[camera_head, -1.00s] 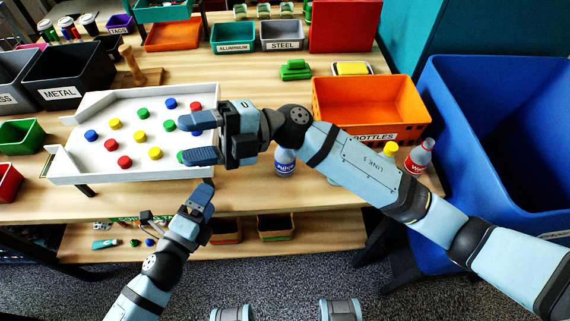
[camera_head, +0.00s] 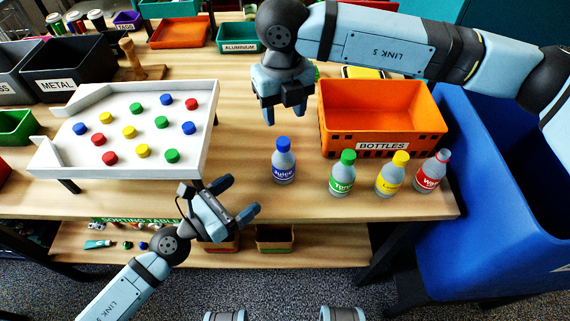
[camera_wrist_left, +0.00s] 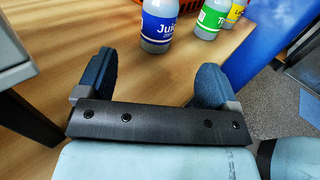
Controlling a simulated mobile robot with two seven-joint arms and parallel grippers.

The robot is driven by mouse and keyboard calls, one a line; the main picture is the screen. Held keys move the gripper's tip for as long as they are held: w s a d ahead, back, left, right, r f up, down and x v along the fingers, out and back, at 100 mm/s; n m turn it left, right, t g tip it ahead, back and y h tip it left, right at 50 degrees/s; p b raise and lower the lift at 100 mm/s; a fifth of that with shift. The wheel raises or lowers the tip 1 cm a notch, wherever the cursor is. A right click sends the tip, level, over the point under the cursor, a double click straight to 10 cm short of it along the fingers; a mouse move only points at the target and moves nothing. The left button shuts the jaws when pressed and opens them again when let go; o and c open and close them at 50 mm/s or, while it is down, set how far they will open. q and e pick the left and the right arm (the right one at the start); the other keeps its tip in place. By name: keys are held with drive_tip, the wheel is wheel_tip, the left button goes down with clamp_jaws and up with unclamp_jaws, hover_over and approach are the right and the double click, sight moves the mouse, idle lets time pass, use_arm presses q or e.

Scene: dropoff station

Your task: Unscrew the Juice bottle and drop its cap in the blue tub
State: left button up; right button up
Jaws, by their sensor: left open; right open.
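The Juice bottle (camera_head: 284,167) stands upright near the table's front edge with its blue cap (camera_head: 283,143) on. It also shows in the left wrist view (camera_wrist_left: 157,28), its top cut off by the frame. My left gripper (camera_head: 240,198) is open and empty, in front and to the left of the bottle, apart from it. In the left wrist view the bottle is beyond the open fingers. A large blue tub (camera_head: 425,240) stands at the right of the table, partly hidden by my right arm.
A white tray (camera_head: 70,157) with several coloured caps lies at left. Bare table lies between tray and Juice bottle.

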sight(275, 169)
use_arm(q)
drive_tip(key=x, duration=1.3)
drive_tip(key=shift+w, duration=0.1)
clamp_jaws()
use_arm(e)
drive_tip(key=m, duration=0.6)
drive_tip(key=shift+s+a+m, duration=0.1)
drive_tip(key=shift+m, duration=0.2)
drive_tip(key=m, duration=0.6)
drive_tip(key=shift+f+m, duration=0.1)
drive_tip(key=shift+m, duration=0.2)
drive_tip(key=shift+f, duration=3.95)
drive_tip(key=shift+c, duration=0.5)
